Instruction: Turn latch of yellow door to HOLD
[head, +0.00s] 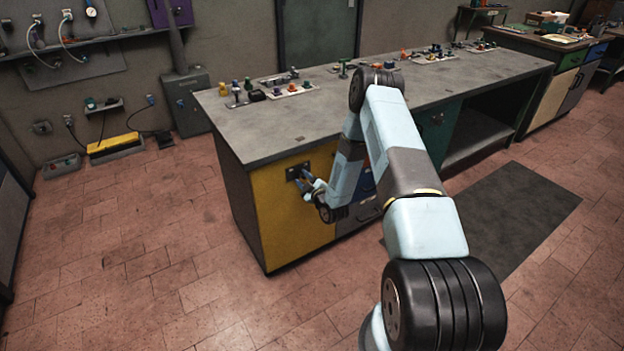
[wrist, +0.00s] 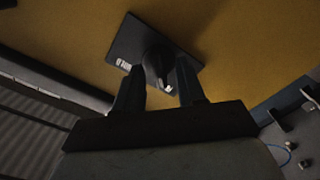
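The yellow door (head: 290,222) is the left front panel of the long workbench and looks closed. Its latch (head: 294,173) is a dark plate near the door's top. In the wrist view the latch plate (wrist: 125,45) carries a round dark knob (wrist: 158,66) and some white lettering, too small to read and partly hidden. My gripper (head: 307,180) is at the latch. In the wrist view my gripper (wrist: 160,88) has its two dark fingers spread, one on each side of the knob. The left finger is apart from the knob; contact on the right is unclear.
The grey workbench top (head: 240,133) carries several small coloured fittings above the door. Blue and teal fronts lie to the right, partly behind my arm. The brick floor left of the yellow door is clear. A dark mat (head: 530,210) lies at the right.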

